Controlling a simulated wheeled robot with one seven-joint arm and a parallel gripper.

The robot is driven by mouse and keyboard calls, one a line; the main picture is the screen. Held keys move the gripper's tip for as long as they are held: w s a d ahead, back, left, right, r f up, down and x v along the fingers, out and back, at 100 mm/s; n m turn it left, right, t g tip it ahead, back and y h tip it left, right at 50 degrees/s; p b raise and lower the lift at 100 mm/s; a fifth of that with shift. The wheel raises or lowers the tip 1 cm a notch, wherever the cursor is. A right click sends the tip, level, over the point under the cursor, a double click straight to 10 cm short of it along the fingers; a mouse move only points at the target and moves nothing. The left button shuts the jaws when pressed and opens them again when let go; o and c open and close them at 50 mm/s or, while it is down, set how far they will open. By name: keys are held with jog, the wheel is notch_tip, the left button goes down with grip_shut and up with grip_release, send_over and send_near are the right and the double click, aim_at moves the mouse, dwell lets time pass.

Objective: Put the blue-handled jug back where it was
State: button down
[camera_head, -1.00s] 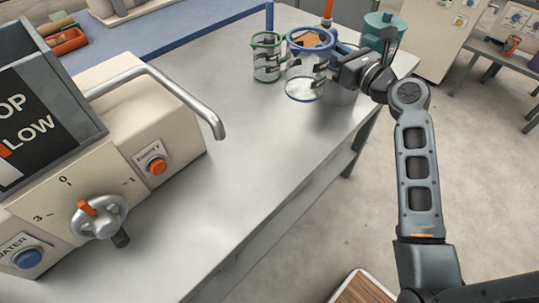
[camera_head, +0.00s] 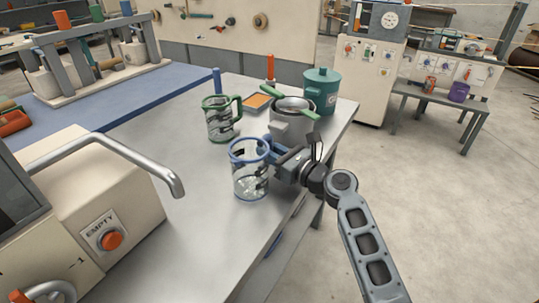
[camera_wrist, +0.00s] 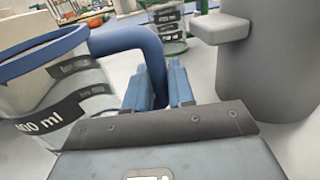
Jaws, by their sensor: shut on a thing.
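The blue-handled jug (camera_head: 250,180) is clear, with a blue rim and dark measuring bands. It is upright near the front right of the steel table; I cannot tell whether its base touches the top. My gripper (camera_head: 277,152) comes from the right and is shut on its blue handle. In the wrist view the jug (camera_wrist: 75,95) is at the left, its handle (camera_wrist: 138,42) running down to the two blue-grey fingers (camera_wrist: 162,85). The fingers hide the gripped part of the handle.
A green-handled jug (camera_head: 219,121) stands behind to the left. A grey pot (camera_head: 290,118) with a green-handled tool across it stands close behind my gripper. A teal lidded canister (camera_head: 321,92) is at the far right corner. Bare steel tabletop (camera_head: 190,185) lies left of the blue-handled jug.

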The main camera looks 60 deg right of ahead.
jog(key=shift+f, duration=0.15)
jog(key=c, duration=1)
grip_release()
jog(key=shift+o, duration=0.2)
jog(key=shift+s, duration=0.1)
jog(key=s+a, duration=0.2)
jog(key=s, duration=0.9)
jog(key=shift+s+b, duration=0.35)
